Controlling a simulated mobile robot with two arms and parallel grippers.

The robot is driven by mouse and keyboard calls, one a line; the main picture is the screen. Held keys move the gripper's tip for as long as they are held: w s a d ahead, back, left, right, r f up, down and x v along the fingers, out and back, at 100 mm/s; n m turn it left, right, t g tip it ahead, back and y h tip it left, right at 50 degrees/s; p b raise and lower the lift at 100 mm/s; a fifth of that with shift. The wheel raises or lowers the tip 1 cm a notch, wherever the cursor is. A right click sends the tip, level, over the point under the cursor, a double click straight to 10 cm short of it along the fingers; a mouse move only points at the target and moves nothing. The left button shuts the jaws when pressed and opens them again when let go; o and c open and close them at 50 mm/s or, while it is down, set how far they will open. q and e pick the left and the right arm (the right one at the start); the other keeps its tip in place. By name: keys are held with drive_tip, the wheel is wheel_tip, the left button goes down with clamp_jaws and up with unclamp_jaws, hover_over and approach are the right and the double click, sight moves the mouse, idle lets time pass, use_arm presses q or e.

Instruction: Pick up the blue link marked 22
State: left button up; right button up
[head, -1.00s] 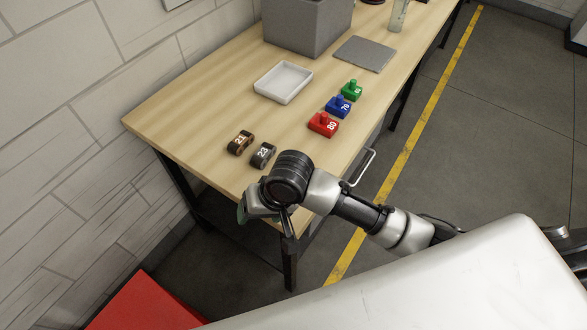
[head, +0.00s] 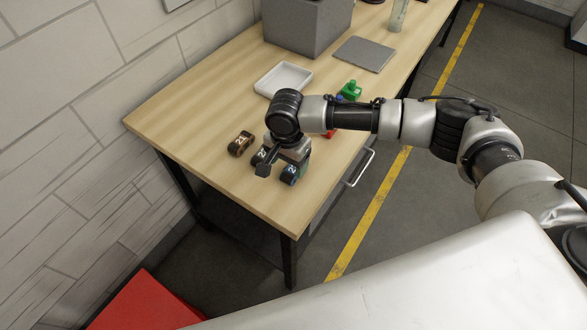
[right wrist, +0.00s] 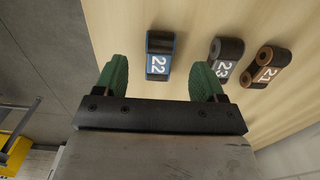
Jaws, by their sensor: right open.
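The blue link marked 22 (right wrist: 158,64) lies on the wooden table near its front corner. In the right wrist view it is just beyond the fingertips, between the lines of the two green fingers. My right gripper (right wrist: 160,80) is open and empty, above the table and pointing down at the link. In the head view the gripper (head: 282,166) partly covers the blue link (head: 289,175). My left gripper is not in view.
A dark link marked 23 (right wrist: 225,58) and a brown link marked 21 (right wrist: 265,67) lie close on the right in the wrist view. My right arm partly hides red and blue blocks.

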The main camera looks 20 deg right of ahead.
sight(289, 174)
drive_tip(key=shift+w+d+f+p, duration=0.1)
drive_tip(key=shift+f+p, duration=0.3)
drive_tip(key=shift+f, duration=1.15)
drive_tip(key=shift+w+d+f+p, duration=0.1)
drive_tip(key=shift+f+p, duration=0.25)
drive_tip(key=shift+f, duration=1.15)
drive_tip(key=c, duration=1)
drive_tip(key=shift+r, duration=0.1)
